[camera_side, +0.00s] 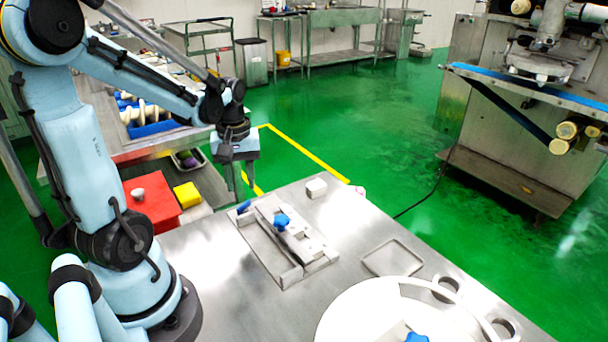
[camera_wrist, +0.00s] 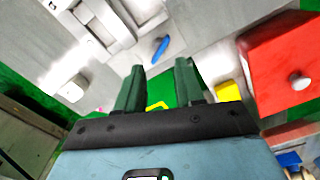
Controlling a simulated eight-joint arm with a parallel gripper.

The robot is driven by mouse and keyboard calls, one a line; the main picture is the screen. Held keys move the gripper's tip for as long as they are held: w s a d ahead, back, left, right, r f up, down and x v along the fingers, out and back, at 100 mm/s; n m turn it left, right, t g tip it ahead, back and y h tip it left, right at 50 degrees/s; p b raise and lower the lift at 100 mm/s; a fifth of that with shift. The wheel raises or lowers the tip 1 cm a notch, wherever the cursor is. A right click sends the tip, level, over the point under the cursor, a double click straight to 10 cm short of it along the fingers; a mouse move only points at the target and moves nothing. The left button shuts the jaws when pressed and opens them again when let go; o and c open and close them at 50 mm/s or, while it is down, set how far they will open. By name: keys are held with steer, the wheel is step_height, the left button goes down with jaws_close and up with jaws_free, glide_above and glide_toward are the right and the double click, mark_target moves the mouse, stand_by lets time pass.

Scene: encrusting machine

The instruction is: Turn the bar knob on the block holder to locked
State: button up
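The block holder (camera_side: 290,262) is a grey metal fixture on the steel table; part of it also shows in the wrist view (camera_wrist: 108,22). The blue bar knob (camera_side: 244,207) sits at its far left end. In the wrist view the bar knob (camera_wrist: 160,49) lies slanted, lower left to upper right. A blue star-shaped knob (camera_side: 281,221) stands on the holder's middle. My gripper (camera_side: 240,180) hangs above and beyond the bar knob, apart from it. In the wrist view my gripper (camera_wrist: 160,66) has its two green fingers spread, with nothing between them.
A shallow square tray (camera_side: 393,257) and a large white round part (camera_side: 345,312) lie to the right. A red box (camera_side: 152,202) and yellow block (camera_side: 187,195) are at left, below my arm.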

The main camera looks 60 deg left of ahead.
mark_target(244, 204)
step_height(244, 204, up, 6)
steer(key=w+d+r+m, duration=0.1)
steer(key=d+r+m, duration=0.1)
steer(key=d+m, duration=0.4)
steer(key=w+d+r+m, duration=0.2)
steer(key=d+m, duration=0.5)
steer(key=m, duration=0.4)
steer(key=shift+r, duration=0.25)
steer(key=shift+w+d, duration=0.1)
